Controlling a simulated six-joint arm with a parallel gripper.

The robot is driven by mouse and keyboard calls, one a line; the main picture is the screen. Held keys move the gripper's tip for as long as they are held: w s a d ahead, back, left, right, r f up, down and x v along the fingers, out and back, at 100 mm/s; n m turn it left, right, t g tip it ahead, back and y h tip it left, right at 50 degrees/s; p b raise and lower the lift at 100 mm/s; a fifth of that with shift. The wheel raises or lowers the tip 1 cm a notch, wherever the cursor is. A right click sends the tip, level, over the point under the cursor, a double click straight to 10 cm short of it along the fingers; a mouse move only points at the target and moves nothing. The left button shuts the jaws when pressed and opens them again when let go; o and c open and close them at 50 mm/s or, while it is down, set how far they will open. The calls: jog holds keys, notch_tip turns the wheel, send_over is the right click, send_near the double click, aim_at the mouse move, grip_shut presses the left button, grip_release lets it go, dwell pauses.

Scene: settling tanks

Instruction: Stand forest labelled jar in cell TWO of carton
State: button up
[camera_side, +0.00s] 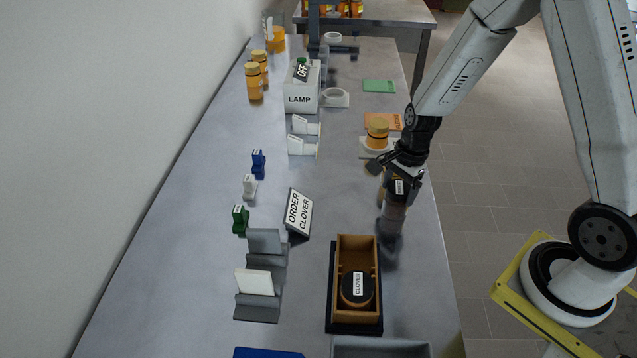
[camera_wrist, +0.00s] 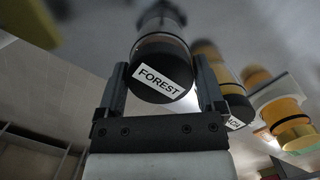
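The forest labelled jar (camera_wrist: 160,78) has a black lid with a white FOREST label and sits between my fingers in the wrist view. My gripper (camera_wrist: 162,88) appears shut on it, a finger against each side. In the side view my gripper (camera_side: 397,178) points down with the jar (camera_side: 392,214) below it, blurred, beyond the carton and to its right. The brown carton (camera_side: 341,256) stands on a black base. Its near cell holds a black-lidded jar labelled CLOVER (camera_side: 357,287); its far part looks empty. No cell numbers are readable.
A sign reading ORDER CLOVER (camera_side: 299,212) stands left of the carton. Another jar (camera_wrist: 235,105), its label partly hidden, is close by my right finger. An amber jar (camera_side: 377,134) stands behind my gripper. A LAMP box (camera_side: 302,92) and several jars are farther back.

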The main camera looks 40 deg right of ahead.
jog(key=c, duration=0.7)
jog(key=shift+r, duration=0.25)
jog(key=shift+r, duration=4.8)
